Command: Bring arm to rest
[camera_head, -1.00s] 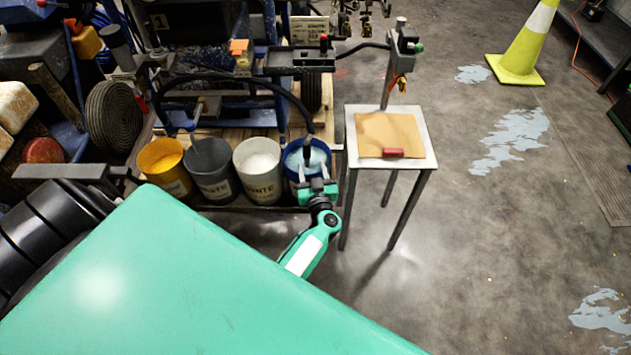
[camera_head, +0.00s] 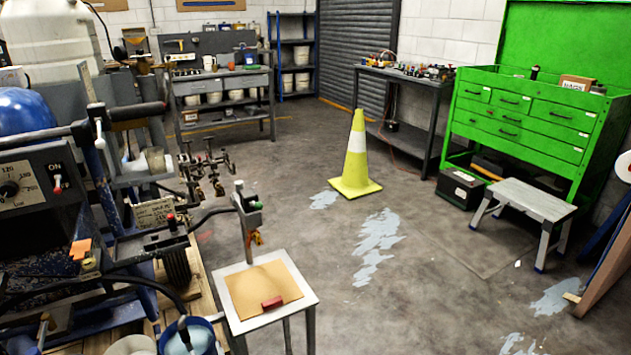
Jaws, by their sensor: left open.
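Neither of my grippers nor my arms can be seen in the head view now. The blue bucket (camera_head: 205,336) with pale contents is cut by the bottom edge at the lower left, and a dark handle (camera_head: 183,326) stands in it. To its right is a small white-topped table (camera_head: 306,298) with a brown sheet (camera_head: 258,283) and a red block (camera_head: 272,303) on it.
The blue line striper machine (camera_head: 60,235) fills the left side. A yellow cone (camera_head: 355,165) stands on open floor with pale paint patches (camera_head: 375,240). A grey step stool (camera_head: 535,203) and green tool cabinet (camera_head: 520,125) are at right, a dark workbench (camera_head: 400,115) behind.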

